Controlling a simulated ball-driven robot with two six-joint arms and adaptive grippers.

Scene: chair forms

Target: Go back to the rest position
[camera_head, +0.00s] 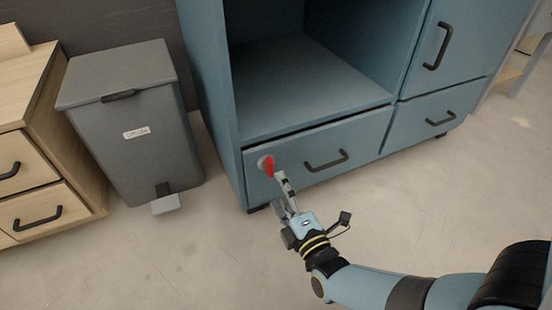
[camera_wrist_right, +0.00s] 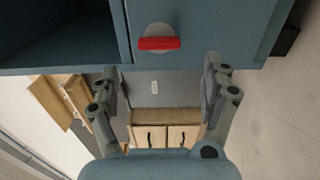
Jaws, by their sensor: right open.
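My right gripper (camera_head: 281,190) is in front of the lower left drawer of the blue cabinet (camera_head: 318,160). In the right wrist view its two fingers (camera_wrist_right: 160,80) are spread wide with nothing between them. A red knob on a pale round base (camera_head: 267,165) sits near the left end of that drawer front. In the wrist view the red knob (camera_wrist_right: 158,43) shows ahead of the fingers, apart from them. My left gripper is not in view.
A grey pedal bin (camera_head: 135,125) stands left of the cabinet, with a wooden drawer unit (camera_head: 45,150) beside it. The cabinet has an open compartment (camera_head: 300,85) above the drawer. Black handles (camera_head: 326,161) stick out. The floor in front (camera_head: 180,255) is clear.

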